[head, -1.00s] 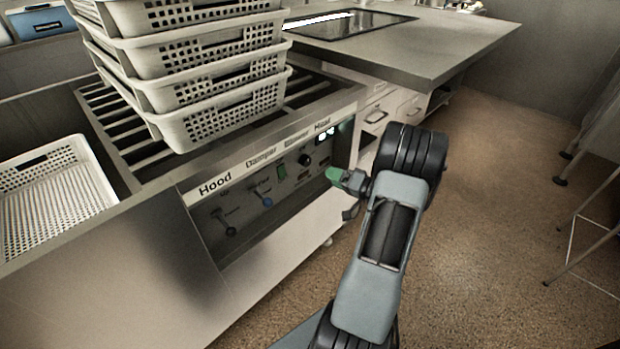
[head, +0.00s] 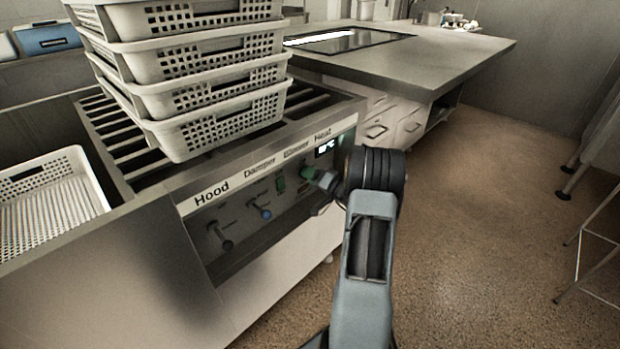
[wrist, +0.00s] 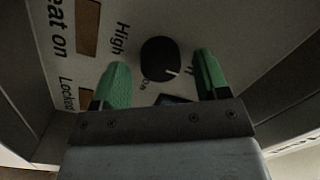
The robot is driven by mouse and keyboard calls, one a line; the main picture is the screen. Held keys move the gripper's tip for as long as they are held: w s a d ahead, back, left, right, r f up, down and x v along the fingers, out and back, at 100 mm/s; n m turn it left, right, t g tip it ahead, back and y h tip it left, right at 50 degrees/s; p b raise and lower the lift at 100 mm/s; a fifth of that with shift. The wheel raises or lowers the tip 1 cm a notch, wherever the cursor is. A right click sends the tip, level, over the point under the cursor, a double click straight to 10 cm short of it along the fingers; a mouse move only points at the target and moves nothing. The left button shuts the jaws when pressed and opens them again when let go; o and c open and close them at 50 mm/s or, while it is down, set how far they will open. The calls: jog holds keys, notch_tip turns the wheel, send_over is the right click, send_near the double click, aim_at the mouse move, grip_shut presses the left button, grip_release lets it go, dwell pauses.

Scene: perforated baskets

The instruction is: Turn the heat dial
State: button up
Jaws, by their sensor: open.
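The heat dial (wrist: 160,59) is a round black knob with a white pointer line, seen in the wrist view on a pale panel. My gripper (wrist: 160,80) is open, with one green finger on each side of the dial in that view. The fingers look apart from the dial; how deep they reach around it I cannot tell. In the head view my gripper (head: 319,179) is at the right end of the control panel (head: 240,236), below the "Heat" label. There the dial is hidden behind my gripper and arm.
A stack of white perforated baskets (head: 190,85) stands on the slatted top above the panel. A white basket (head: 45,215) sits at left.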

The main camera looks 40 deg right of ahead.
jog(key=shift+w+a, duration=0.15)
jog(key=shift+w, duration=0.2)
jog(key=c, duration=0.9)
jog(key=shift+m, duration=0.3)
jog(key=shift+a+m+t+h, duration=0.1)
jog(key=shift+m+t+h, duration=0.3)
jog(key=shift+m, duration=4.15)
jog(key=shift+m+t+h, duration=0.4)
jog(key=shift+m, duration=4.15)
jog(key=shift+f, duration=0.1)
